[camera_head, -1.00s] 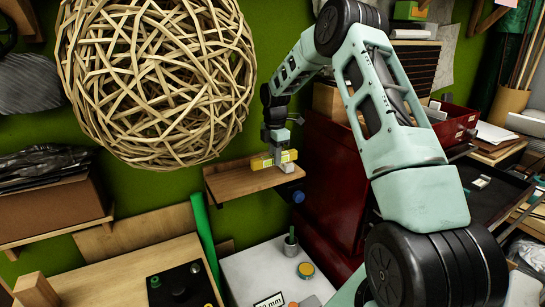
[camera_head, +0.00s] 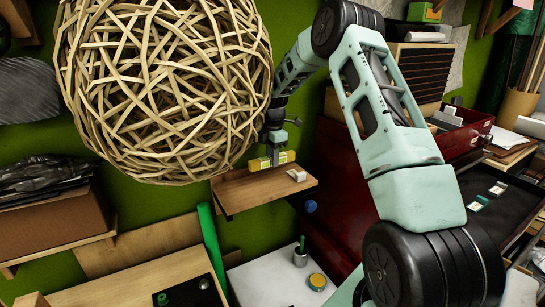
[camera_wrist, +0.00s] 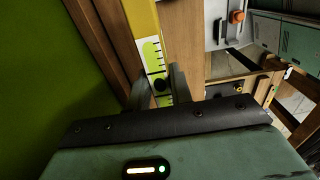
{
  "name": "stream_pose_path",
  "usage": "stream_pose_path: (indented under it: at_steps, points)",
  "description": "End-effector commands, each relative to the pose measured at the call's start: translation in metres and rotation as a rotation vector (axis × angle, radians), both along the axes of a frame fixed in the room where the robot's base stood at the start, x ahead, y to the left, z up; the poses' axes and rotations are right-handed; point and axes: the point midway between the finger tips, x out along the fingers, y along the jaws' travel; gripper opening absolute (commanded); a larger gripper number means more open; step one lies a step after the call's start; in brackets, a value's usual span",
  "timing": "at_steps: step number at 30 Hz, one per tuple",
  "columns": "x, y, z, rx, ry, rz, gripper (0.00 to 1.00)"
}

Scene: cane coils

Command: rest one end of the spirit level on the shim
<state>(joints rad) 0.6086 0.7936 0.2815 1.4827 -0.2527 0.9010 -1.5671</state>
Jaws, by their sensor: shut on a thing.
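The spirit level (camera_head: 262,165) is a yellow bar just above or on the wooden shelf (camera_head: 240,197); I cannot tell if it touches. My gripper (camera_head: 273,160) is shut on it from above. In the wrist view, the yellow level (camera_wrist: 142,22), with a white, green and black ticked label, runs between the fingers of my gripper (camera_wrist: 160,85). A small whitish block (camera_head: 297,175), likely the shim, lies near the shelf's right end. It sits to the right of the level, with a small gap in the picture. The shim is not recognisable in the wrist view.
A large woven cane ball (camera_head: 165,90) hangs close to the left of my gripper. A red cabinet (camera_head: 345,185) stands right of the shelf. A white worktop (camera_head: 262,280) lies below. The shelf's front left part is bare.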

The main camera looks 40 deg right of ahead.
Motion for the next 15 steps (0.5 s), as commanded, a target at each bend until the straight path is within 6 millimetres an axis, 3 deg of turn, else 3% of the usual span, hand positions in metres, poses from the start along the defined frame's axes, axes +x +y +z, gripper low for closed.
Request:
stream_pose_path:
  at_steps: [15]
  points:
    - [0.000,0.000,-0.039,0.000,0.001,0.000,0.00]
